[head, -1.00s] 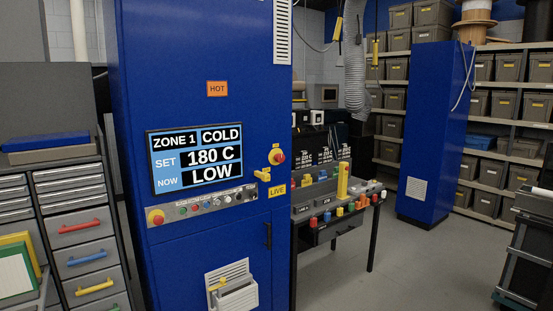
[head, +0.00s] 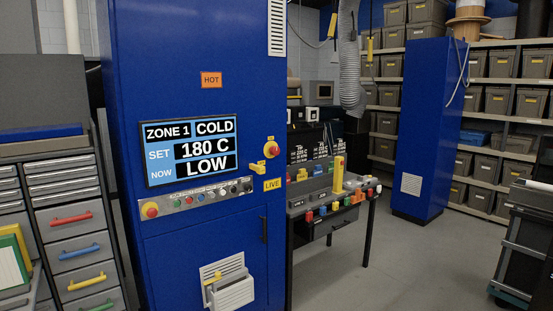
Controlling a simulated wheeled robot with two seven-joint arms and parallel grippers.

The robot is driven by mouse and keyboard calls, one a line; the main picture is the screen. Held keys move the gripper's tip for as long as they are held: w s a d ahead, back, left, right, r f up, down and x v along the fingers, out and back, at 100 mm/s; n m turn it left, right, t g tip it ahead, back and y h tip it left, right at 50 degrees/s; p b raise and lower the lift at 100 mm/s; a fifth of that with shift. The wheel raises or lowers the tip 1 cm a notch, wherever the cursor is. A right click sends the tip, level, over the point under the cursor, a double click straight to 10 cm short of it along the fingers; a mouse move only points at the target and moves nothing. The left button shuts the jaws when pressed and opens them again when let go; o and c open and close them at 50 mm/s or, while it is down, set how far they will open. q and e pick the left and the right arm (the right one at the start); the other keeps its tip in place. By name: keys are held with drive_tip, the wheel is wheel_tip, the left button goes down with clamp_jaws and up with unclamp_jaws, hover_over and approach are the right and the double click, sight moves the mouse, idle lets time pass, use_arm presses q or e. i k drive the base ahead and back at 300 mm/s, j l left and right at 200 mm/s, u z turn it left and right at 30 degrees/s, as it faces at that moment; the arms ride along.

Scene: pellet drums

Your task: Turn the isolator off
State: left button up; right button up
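The isolator (head: 271,149) is a red knob on a yellow plate, high on the right of the blue cabinet's front (head: 200,110) in the head view. A yellow bracket-like piece (head: 257,168) sits just below and left of it, and a yellow LIVE label (head: 273,184) is below that. The cabinet's display (head: 192,150) reads ZONE 1 COLD, SET 180 C, NOW LOW. Neither of my grippers is in view.
A button strip (head: 197,198) with a red knob on yellow (head: 150,210) runs under the display. A bench (head: 330,200) with coloured parts stands right of the cabinet. Grey drawers (head: 80,240) stand left. Open floor (head: 390,270) lies at the right front.

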sight(275, 150)
drive_tip(key=i+u, duration=0.1)
drive_tip(key=i, duration=0.4)
drive_tip(key=i+l+u, duration=0.1)
drive_tip(key=i, duration=0.4)
drive_tip(key=i+l+u, duration=0.1)
drive_tip(key=i, duration=0.4)
drive_tip(key=l, duration=0.1)
